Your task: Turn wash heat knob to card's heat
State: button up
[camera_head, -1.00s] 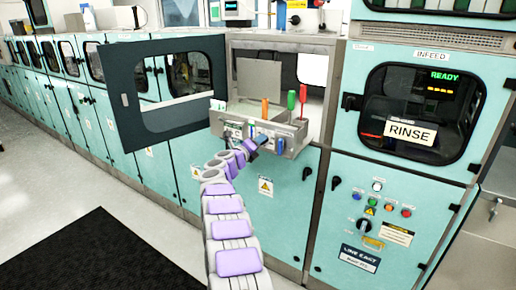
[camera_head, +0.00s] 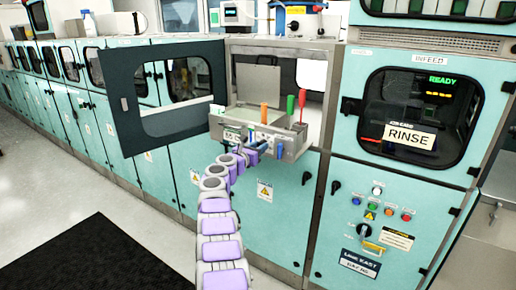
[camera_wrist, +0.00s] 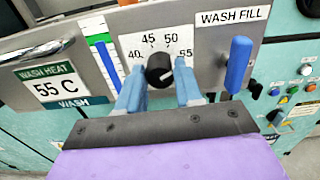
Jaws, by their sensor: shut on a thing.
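The black wash heat knob (camera_wrist: 159,70) sits on a white dial plate (camera_wrist: 180,41) marked 40, 45, 50 and 55 in the wrist view. My gripper (camera_wrist: 160,88) has one light-blue finger on each side of the knob and is shut on it. The knob's pointer is too small to read clearly. The card (camera_wrist: 51,84) to the left reads "WASH HEAT 55 C" and "WASH". In the head view my gripper (camera_head: 255,147) is at the front of the grey control box (camera_head: 290,146); the knob is hidden there.
A blue wash fill lever (camera_wrist: 238,65) stands close right of the dial. A green-and-white gauge strip (camera_wrist: 103,55) is at its left. Orange, green and red handles rise from the box top. An open door (camera_head: 165,95) hangs to the left.

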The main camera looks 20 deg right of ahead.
jog(key=shift+f+m, duration=0.25)
jog(key=shift+m, duration=0.85)
jog(key=o, duration=0.9)
jog(key=shift+w, duration=0.2)
jog(key=shift+o, duration=0.7)
jog(key=shift+s+r, duration=0.1)
jog(key=shift+r, duration=0.05)
jog(key=shift+a, duration=0.15)
